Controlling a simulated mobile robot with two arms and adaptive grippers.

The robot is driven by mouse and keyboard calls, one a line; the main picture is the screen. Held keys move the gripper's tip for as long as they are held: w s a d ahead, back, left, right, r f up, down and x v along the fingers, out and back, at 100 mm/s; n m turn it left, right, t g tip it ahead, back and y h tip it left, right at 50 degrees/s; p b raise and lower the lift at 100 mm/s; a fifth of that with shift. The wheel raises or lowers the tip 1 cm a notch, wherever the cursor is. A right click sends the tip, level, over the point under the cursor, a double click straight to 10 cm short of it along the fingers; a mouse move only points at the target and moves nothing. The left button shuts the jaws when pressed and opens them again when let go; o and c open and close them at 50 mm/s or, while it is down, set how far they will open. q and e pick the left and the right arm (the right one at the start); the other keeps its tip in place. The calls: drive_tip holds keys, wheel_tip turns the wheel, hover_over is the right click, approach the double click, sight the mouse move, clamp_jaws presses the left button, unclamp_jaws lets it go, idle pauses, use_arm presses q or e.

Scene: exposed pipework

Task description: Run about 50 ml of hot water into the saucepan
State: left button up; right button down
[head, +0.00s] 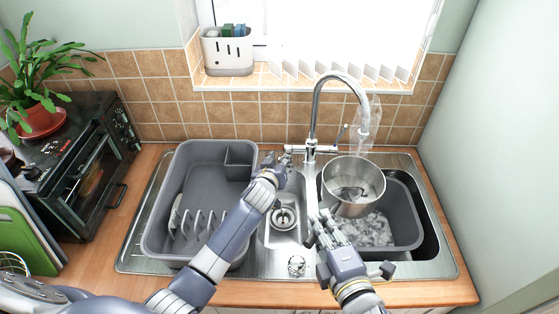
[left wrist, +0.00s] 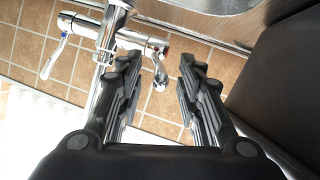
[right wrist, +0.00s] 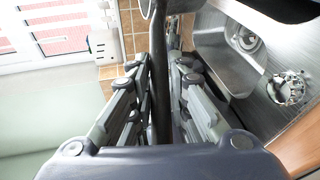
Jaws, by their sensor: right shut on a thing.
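The steel saucepan (head: 353,187) hangs over the right sink, beneath the spout of the chrome tap (head: 315,110). Its inside shows mottled reflections; I cannot tell how much water it holds. My right gripper (head: 322,228) is shut on its dark handle, which shows between the fingers in the right wrist view (right wrist: 160,95). My left gripper (head: 274,166) is open and empty beside the tap's left lever (head: 286,157). In the left wrist view, this red-marked lever (left wrist: 159,72) lies just beyond and between the open fingertips. A faint translucent shape surrounds the spout end.
A grey washing-up bowl (head: 405,222) with foamy-looking water sits in the right sink under the saucepan. A grey dish rack (head: 190,160) covers the left side. The small middle basin (head: 284,217) is empty. A wall (head: 490,150) stands close on the right.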

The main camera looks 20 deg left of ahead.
use_arm(q)
clamp_jaws()
drive_tip(key=shift+r, duration=0.15)
